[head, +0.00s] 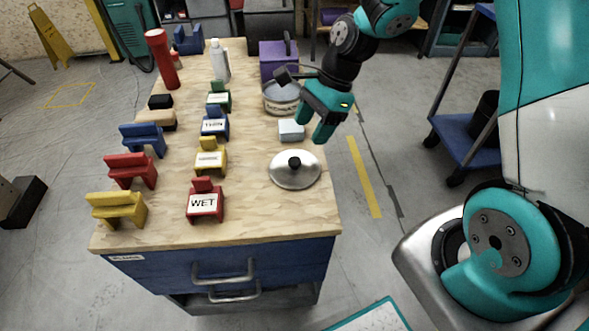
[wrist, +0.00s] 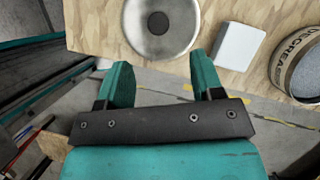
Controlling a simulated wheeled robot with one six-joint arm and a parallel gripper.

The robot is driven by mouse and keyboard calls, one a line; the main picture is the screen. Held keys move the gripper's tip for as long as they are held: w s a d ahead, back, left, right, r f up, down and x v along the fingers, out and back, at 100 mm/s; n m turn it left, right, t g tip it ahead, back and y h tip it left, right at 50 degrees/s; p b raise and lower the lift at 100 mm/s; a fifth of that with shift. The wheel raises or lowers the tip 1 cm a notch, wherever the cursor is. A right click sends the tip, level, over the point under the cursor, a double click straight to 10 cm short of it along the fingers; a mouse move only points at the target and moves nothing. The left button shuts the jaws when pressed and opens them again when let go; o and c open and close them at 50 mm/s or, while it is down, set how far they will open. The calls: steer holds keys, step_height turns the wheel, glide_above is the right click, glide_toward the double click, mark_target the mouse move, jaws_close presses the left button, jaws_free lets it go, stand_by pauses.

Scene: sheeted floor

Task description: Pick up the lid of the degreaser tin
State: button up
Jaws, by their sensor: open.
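The lid (head: 294,171) is a round silver disc with a black knob, lying flat on the wooden bench top near its right edge. In the wrist view the lid (wrist: 160,26) lies beyond the fingertips, its far part cut off by the frame. The degreaser tin (head: 282,98) stands open at the back right of the lid; its labelled side and rim also show in the wrist view (wrist: 284,62). My gripper (head: 314,133) is open and empty, above the bench's right edge, behind and right of the lid. In the wrist view its teal fingers (wrist: 160,78) are apart, with nothing between them.
A pale block (head: 291,130) sits between lid and tin. Labelled blocks, including a red WET one (head: 205,201), stand left of the lid. A purple box (head: 279,62), white bottle (head: 220,60) and red cylinder (head: 162,60) stand farther back. Bare bench (head: 265,220) lies in front of the lid.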

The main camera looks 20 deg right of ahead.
mark_target(294, 160)
steer(key=b+x, duration=0.1)
steer(key=x, duration=0.7)
steer(key=shift+s+a+f, duration=0.15)
steer(key=shift+a+f, duration=0.05)
steer(key=shift+a, duration=0.1)
steer(key=c, duration=1)
steer(key=shift+r, duration=0.15)
